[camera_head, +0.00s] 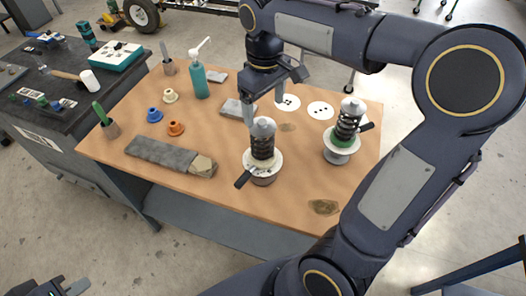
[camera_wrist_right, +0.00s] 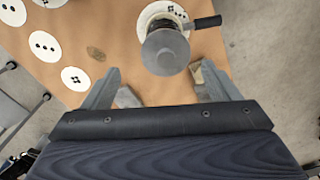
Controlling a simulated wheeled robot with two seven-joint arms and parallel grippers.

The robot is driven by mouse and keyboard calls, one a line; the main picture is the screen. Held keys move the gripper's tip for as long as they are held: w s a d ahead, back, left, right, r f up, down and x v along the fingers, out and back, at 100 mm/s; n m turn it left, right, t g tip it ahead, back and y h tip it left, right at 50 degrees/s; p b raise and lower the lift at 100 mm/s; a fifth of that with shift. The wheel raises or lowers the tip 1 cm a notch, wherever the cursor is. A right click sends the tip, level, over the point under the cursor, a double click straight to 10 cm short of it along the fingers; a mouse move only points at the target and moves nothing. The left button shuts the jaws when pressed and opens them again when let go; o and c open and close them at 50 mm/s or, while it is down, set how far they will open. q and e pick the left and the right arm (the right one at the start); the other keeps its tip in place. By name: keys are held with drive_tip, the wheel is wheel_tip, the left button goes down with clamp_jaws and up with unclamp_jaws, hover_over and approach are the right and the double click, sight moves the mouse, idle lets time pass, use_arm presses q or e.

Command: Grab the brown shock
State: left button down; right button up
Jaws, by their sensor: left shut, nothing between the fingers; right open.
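The brown shock (camera_head: 263,150) stands upright near the front middle of the wooden table, with a grey cap, dark coil spring, white disc, brown base and black handle. In the right wrist view the brown shock (camera_wrist_right: 166,52) is seen from above, with its handle toward the right. My right gripper (camera_head: 263,98) is open and empty above and just behind it. Its fingers (camera_wrist_right: 156,85) spread to either side of the cap in the right wrist view; no contact is visible. My left gripper (camera_head: 62,289) is shut and empty at the bottom left, away from the table.
A second shock with a green ring (camera_head: 346,130) stands to the right. White dotted discs (camera_head: 320,110) lie behind. The front right table is mostly clear.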

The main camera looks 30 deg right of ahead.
sight(262, 121)
drive_tip(key=f, duration=0.7)
drive_tip(key=shift+s+a+f, duration=0.15)
drive_tip(key=shift+a+f, duration=0.05)
drive_tip(key=shift+a, duration=0.15)
drive_tip(key=shift+r, duration=0.1)
clamp_jaws()
